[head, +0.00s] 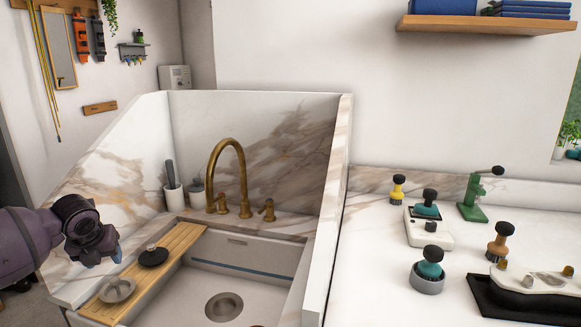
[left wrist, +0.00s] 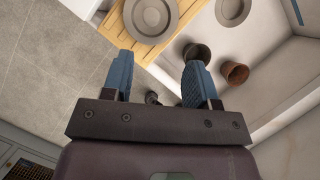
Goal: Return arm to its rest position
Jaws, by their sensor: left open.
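My left gripper (head: 107,254) comes in from the left, in the air beside the sink's left edge. In the left wrist view its two blue fingers (left wrist: 160,85) stand apart with nothing held between them. Below and beyond them lies the wooden drainboard (left wrist: 115,32) with a round grey disc-shaped item (left wrist: 152,18) on it. My right gripper is in neither view.
A marble-walled sink (head: 255,262) with a brass faucet (head: 228,170) is right of the gripper. Two round items (head: 117,289) (head: 153,256) lie on the drainboard (head: 178,243). Several brushes and a green clamp-like tool (head: 474,195) stand on the right counter (head: 375,240).

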